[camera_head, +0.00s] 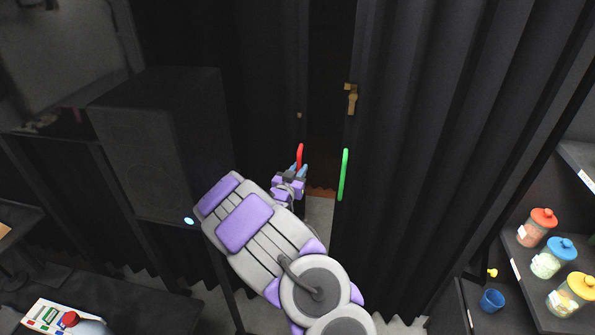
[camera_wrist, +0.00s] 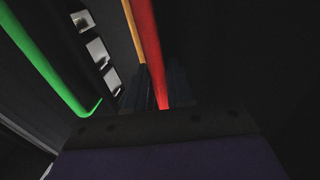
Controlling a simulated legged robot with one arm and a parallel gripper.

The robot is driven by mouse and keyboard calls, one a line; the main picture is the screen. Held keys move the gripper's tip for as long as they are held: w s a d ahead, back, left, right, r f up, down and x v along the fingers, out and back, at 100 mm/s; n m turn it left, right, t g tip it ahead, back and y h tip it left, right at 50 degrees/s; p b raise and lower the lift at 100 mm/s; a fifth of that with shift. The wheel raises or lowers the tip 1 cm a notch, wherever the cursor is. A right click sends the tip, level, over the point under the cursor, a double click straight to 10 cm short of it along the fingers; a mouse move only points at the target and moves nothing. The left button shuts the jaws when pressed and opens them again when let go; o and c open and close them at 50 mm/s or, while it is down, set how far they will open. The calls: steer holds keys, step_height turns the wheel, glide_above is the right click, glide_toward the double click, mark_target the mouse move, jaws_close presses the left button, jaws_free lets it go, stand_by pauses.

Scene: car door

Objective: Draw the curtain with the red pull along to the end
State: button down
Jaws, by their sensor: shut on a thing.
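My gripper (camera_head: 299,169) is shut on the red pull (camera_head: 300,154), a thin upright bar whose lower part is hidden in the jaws. The red pull also runs down into the jaws in the wrist view (camera_wrist: 147,45). The dark curtain (camera_head: 264,80) with the red pull hangs left of a narrow gap. A second dark curtain (camera_head: 430,120) hangs right of the gap. It carries a green pull (camera_head: 343,175), which stands apart from my gripper and also shows at the left of the wrist view (camera_wrist: 45,65).
A large dark box (camera_head: 160,140) stands on a shelf at the left, close to my arm. Shelves at the right hold several jars (camera_head: 542,227) and a blue cup (camera_head: 492,300). A brass-coloured fitting (camera_head: 351,98) shows at the gap. A bottle and a box lie at lower left.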

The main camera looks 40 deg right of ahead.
steer(key=s+d+b, duration=0.1)
steer(key=s+d, duration=0.4)
steer(key=s, duration=0.1)
stand_by(0.3)
steer(key=c, duration=1.4)
jaws_free()
steer(key=shift+w, duration=0.1)
steer(key=shift+c, duration=0.2)
steer(key=shift+o, duration=1.4)
steer(key=shift+w+d+f, duration=0.2)
steer(key=shift+d, duration=0.05)
steer(key=shift+s+d, duration=0.1)
steer(key=shift+d, duration=0.05)
